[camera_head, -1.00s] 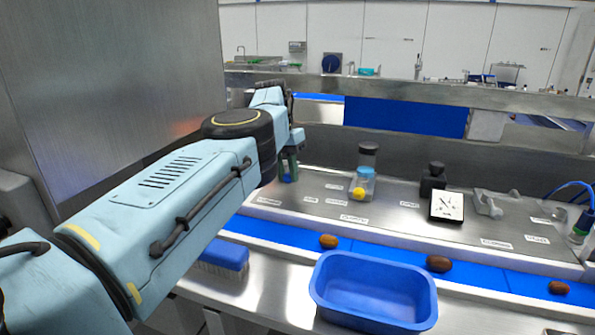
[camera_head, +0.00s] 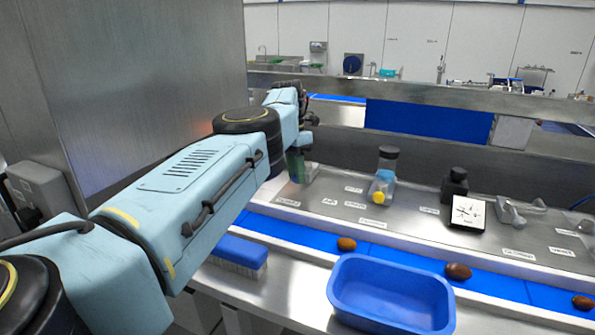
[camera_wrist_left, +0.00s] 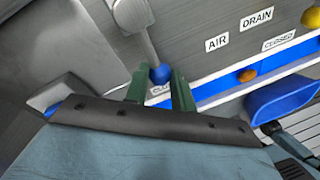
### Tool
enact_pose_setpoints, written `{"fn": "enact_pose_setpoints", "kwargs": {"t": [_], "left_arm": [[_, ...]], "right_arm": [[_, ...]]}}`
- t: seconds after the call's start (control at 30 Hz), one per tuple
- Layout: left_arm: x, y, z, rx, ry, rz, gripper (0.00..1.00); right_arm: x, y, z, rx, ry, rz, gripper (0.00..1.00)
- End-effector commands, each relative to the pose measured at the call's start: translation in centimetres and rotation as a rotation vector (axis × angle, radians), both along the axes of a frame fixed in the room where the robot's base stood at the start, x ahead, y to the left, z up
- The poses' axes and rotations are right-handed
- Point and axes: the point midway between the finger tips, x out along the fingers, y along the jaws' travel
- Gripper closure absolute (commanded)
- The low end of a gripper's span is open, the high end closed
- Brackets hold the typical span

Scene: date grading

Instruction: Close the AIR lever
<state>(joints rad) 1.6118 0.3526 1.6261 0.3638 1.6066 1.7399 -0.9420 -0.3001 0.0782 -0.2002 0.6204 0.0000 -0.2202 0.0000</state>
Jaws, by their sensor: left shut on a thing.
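The lever (camera_wrist_left: 147,42) shows in the left wrist view as a grey rod with a blue ball knob (camera_wrist_left: 160,74) at its end. My left gripper (camera_wrist_left: 157,85) has green fingers on both sides of the knob and is shut on it. The AIR label (camera_wrist_left: 217,43) is on the panel to the right of the lever. My right gripper is out of view.
A DRAIN label (camera_wrist_left: 257,18) and a yellow knob (camera_wrist_left: 312,18) lie farther right. A blue conveyor (camera_head: 405,259) carries several brown dates. A blue bin (camera_head: 390,312) and a blue brush (camera_head: 240,251) are in front. A dial gauge (camera_head: 468,212) stands on the panel.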

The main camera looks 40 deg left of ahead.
Motion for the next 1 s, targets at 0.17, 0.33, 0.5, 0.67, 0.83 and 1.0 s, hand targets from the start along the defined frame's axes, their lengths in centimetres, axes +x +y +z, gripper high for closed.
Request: {"fn": "enact_pose_setpoints", "kwargs": {"t": [0.17, 0.33, 0.5, 0.67, 0.83, 1.0], "left_arm": [[0.1, 0.0, 0.2, 0.003, -0.005, -0.003, 1.00], [0.1, 0.1, 0.2, 0.003, -0.003, -0.003, 0.62], [0.0, 0.0, 0.1, 0.003, -0.002, -0.001, 0.54], [0.0, 0.0, 0.1, 0.002, 0.000, 0.000, 0.54], [-0.3, 0.6, 1.3, 0.002, -0.001, 0.007, 0.54], [-1.2, 2.0, 4.1, 0.003, -0.002, 0.026, 0.54]], "right_arm": [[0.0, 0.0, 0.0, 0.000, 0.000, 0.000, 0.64], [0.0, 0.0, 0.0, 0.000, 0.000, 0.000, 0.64], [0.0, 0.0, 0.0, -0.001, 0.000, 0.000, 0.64], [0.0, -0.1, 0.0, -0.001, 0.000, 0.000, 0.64], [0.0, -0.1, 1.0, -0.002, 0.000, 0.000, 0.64], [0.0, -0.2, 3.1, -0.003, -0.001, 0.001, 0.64]]}}
